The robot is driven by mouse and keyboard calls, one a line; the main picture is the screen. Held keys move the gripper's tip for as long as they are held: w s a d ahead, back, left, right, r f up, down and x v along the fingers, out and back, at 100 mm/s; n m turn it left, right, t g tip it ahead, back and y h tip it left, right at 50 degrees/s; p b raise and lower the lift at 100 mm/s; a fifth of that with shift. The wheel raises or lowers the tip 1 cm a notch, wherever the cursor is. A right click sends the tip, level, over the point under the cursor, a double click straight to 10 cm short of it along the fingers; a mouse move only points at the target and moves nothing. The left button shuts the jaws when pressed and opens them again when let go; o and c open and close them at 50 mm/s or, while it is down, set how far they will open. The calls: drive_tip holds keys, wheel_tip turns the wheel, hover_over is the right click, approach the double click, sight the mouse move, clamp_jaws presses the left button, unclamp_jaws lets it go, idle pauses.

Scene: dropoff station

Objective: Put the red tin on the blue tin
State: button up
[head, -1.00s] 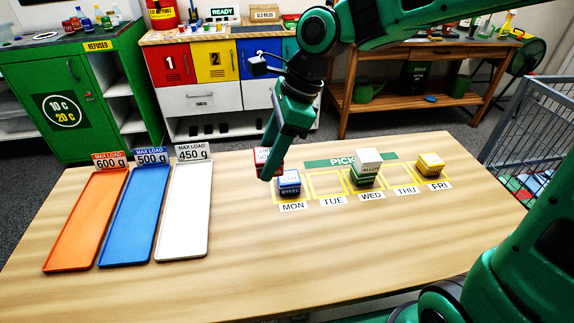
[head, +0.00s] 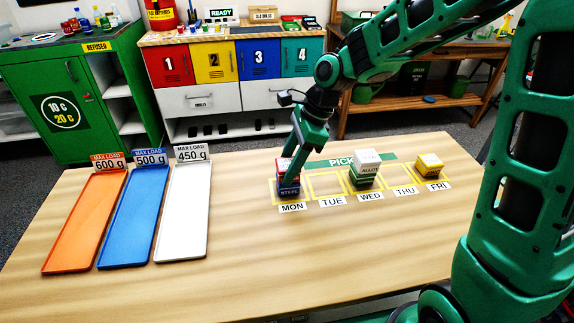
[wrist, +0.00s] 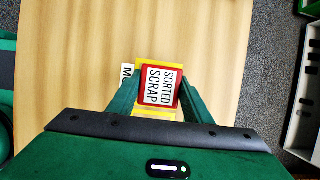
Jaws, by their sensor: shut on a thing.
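The red tin (wrist: 159,87) shows in the wrist view with a white "SORTED SCRAP" label on top, between the two fingers of my gripper (wrist: 158,100). In the head view my gripper (head: 290,172) is at the MON square, shut on the red tin (head: 283,164), which is partly hidden by a finger. The blue tin (head: 289,191), marked "STEEL", stands in the MON square right below the red tin. I cannot tell whether the two tins touch. The blue tin is hidden in the wrist view.
A white tin (head: 367,160) sits on a green tin (head: 362,181) at WED. A yellow tin (head: 430,167) stands at FRI. The TUE (head: 327,184) and THU squares are empty. Orange (head: 84,222), blue (head: 133,218) and white (head: 182,215) trays lie empty at the left.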

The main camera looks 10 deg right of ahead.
drive_tip(key=shift+f, duration=0.15)
drive_tip(key=o, duration=1.2)
drive_tip(key=v, duration=1.2)
